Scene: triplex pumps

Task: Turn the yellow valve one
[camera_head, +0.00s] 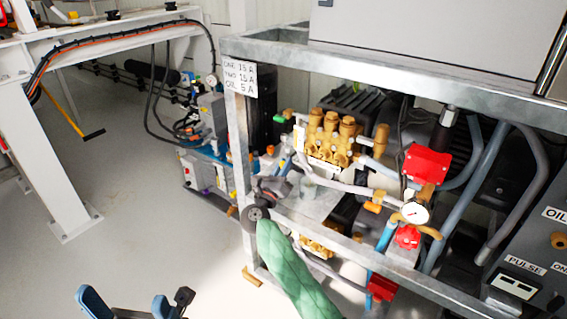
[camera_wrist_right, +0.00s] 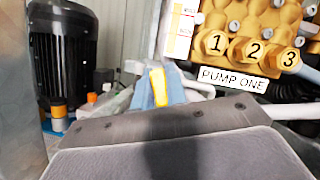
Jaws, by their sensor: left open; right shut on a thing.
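The yellow valve's handle (camera_wrist_right: 158,88) shows in the right wrist view as a short upright yellow piece between the blue fingertips of my right gripper (camera_wrist_right: 166,86). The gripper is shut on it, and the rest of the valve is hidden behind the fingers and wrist. In the head view, my right gripper (camera_head: 286,163) reaches in past the frame post, and I cannot make out the valve there. The brass pump (camera_head: 332,138) is just to its right; the right wrist view shows its label PUMP ONE (camera_wrist_right: 232,79). My left gripper (camera_head: 127,306) is open and empty above the floor.
A metal frame (camera_head: 345,248) with a front rail and post surrounds the pumps. A red box (camera_head: 426,163) and a pressure gauge (camera_head: 415,212) stand right of the pump. A black motor (camera_wrist_right: 65,50) is at the left in the wrist view. The floor (camera_head: 140,190) at left is clear.

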